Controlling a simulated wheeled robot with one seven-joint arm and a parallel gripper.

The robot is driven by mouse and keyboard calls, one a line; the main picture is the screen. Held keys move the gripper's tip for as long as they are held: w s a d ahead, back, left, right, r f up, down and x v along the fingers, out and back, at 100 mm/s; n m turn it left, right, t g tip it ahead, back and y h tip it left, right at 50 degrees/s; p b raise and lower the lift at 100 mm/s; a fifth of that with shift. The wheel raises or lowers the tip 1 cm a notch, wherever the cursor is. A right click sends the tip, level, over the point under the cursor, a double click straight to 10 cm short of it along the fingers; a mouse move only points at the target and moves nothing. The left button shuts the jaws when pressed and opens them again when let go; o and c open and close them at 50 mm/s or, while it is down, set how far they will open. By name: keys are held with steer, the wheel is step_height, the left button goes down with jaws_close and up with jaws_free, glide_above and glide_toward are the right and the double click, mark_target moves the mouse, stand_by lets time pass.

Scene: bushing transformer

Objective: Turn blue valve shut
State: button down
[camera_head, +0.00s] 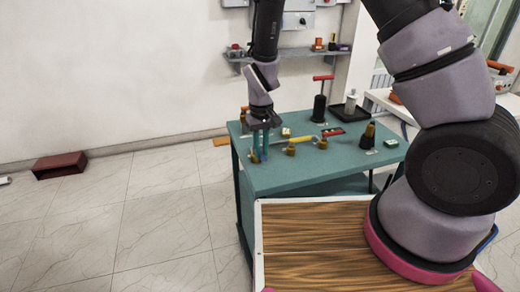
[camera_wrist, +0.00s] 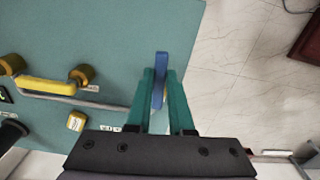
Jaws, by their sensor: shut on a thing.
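The blue valve handle (camera_wrist: 161,71) shows in the wrist view as a narrow blue bar between the two teal fingers of my gripper (camera_wrist: 162,85). My gripper is shut on it, near the table edge. The valve's body below the handle is hidden. In the head view my gripper (camera_head: 260,154) points straight down at the left end of the teal table (camera_head: 300,180). The handle is mostly hidden by the fingers there.
A yellow bar (camera_wrist: 48,86) with brass-coloured fittings stands beside the gripper on the table. A black pump with a red handle (camera_head: 320,103) and a dark tray (camera_head: 350,111) stand farther back. Tiled floor lies beyond the table edge.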

steer(key=n, duration=0.2)
steer(key=w+d+n, duration=0.1)
steer(key=n, duration=0.1)
steer(key=shift+d, duration=0.2)
steer(key=n, duration=0.2)
steer(key=w+d+n, duration=0.1)
steer(key=n, duration=0.1)
steer(key=shift+w+n, duration=0.2)
steer(key=shift+n, duration=0.2)
steer(key=n, duration=0.1)
steer(key=w+n, duration=0.1)
steer(key=n, duration=0.2)
steer(key=shift+w+d, duration=0.25)
steer(key=shift+w, duration=0.1)
steer(key=shift+w+a+n, duration=0.1)
steer(key=shift+w+n, duration=0.3)
steer(key=shift+n, duration=0.65)
steer(key=shift+w+n, duration=0.35)
steer(key=shift+n, duration=0.7)
steer(key=c, duration=0.8)
jaws_free()
steer(key=shift+r, duration=0.1)
